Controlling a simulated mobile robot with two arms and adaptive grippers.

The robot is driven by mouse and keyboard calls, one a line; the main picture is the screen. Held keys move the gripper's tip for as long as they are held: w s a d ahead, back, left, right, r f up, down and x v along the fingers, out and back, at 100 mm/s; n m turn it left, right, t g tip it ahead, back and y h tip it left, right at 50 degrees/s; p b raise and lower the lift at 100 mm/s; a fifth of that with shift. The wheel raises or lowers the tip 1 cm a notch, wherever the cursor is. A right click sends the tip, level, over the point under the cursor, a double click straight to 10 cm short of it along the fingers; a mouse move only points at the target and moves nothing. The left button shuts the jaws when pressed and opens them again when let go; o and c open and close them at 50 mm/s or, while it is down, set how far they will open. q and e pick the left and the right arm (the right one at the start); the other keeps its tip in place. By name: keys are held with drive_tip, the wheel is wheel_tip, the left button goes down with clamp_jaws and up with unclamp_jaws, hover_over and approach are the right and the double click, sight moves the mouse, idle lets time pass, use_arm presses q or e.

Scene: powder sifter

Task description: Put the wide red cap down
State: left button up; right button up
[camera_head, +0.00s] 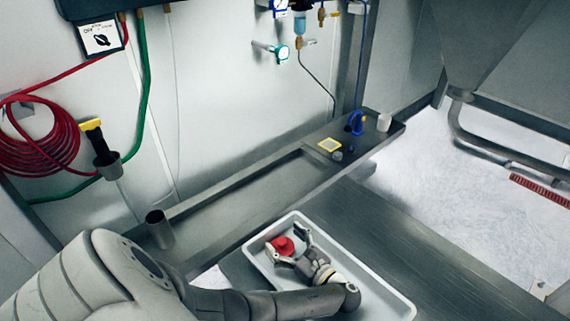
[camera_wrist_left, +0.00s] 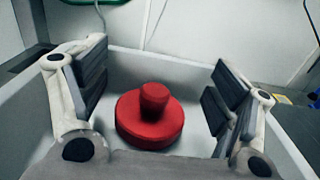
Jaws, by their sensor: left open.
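The wide red cap (camera_head: 283,245) sits inside the white tray (camera_head: 258,246), near the tray's far left end. In the left wrist view the cap (camera_wrist_left: 150,122) is a wide red disc with a narrower knob on top, knob up, on the tray floor. My left gripper (camera_head: 289,244) is open over the tray. In the left wrist view its two fingers (camera_wrist_left: 155,95) stand wide apart on either side of the cap, with clear gaps, touching neither side. My right gripper is not in view.
A grey shelf (camera_head: 240,207) along the wall holds a metal cup (camera_head: 160,229), a blue item (camera_head: 355,122), a white cup (camera_head: 384,122) and a yellow-framed square (camera_head: 329,145). A coiled red hose (camera_head: 40,135) hangs at left. The tray's right end looks empty.

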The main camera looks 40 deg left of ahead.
use_arm(q)
drive_tip(key=shift+r, duration=0.25)
drive_tip(key=shift+r+p, duration=0.5)
drive_tip(key=shift+r, duration=0.05)
drive_tip(key=d, duration=0.2)
drive_tip(key=d+b, duration=0.1)
drive_tip(key=d, duration=0.3)
drive_tip(key=shift+s+d+f+b, duration=0.2)
drive_tip(key=shift+s+d+b, duration=0.05)
drive_tip(key=shift+d+b, duration=0.15)
drive_tip(key=shift+s+d, duration=0.1)
drive_tip(key=shift+d, duration=0.25)
